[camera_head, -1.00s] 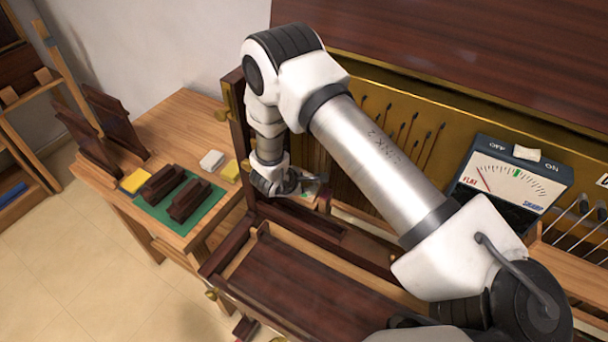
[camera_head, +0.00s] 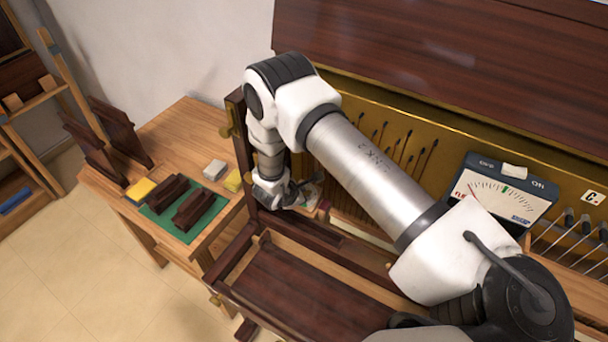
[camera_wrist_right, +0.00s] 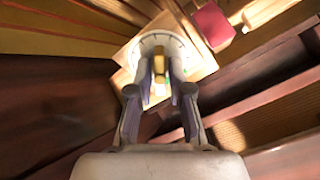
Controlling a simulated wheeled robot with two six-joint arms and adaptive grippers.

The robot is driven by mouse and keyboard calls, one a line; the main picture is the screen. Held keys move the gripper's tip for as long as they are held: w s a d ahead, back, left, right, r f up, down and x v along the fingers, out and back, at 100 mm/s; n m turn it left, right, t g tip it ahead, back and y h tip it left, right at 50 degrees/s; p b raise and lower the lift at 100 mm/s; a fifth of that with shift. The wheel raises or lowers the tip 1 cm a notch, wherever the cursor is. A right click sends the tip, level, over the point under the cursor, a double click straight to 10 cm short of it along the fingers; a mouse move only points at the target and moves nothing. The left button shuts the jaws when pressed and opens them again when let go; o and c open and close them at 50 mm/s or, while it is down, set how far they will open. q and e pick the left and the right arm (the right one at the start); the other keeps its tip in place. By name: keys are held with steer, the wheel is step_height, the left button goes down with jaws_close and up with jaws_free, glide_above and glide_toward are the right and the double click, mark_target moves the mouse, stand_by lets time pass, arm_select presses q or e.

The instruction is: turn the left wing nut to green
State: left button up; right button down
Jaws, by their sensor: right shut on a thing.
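My right gripper (camera_head: 308,190) is at the left end of the piano's inside, low beside the dark side post. In the right wrist view its two fingers (camera_wrist_right: 160,80) are closed in on a small brass-yellow piece, the left wing nut (camera_wrist_right: 159,64). The nut stands in front of a round white dial (camera_wrist_right: 178,42) on a light wooden block. The fingers hide much of the dial, and I cannot tell which colour the nut points to. In the head view my gripper and wrist hide the nut. My left gripper is in neither view.
A tuning meter (camera_head: 500,195) with its needle towards the left stands at the right. A side table (camera_head: 185,125) at the left holds a green mat (camera_head: 160,224), dark blocks and sponges. A red piece (camera_wrist_right: 213,25) lies near the dial. The dark front panel (camera_head: 310,290) is close below my arm.

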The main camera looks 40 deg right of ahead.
stand_by(0.3)
steer(key=shift+r+n, duration=0.1)
steer(key=shift+n, duration=0.4)
steer(key=shift+r+n+p, duration=0.1)
steer(key=shift+n+p, duration=0.9)
steer(key=shift+p, duration=0.05)
steer(key=shift+n+p, duration=0.4)
steer(key=shift+p, duration=0.75)
steer(key=shift+f, duration=0.25)
steer(key=c, duration=1)
jaws_free()
steer(key=shift+r, duration=0.1)
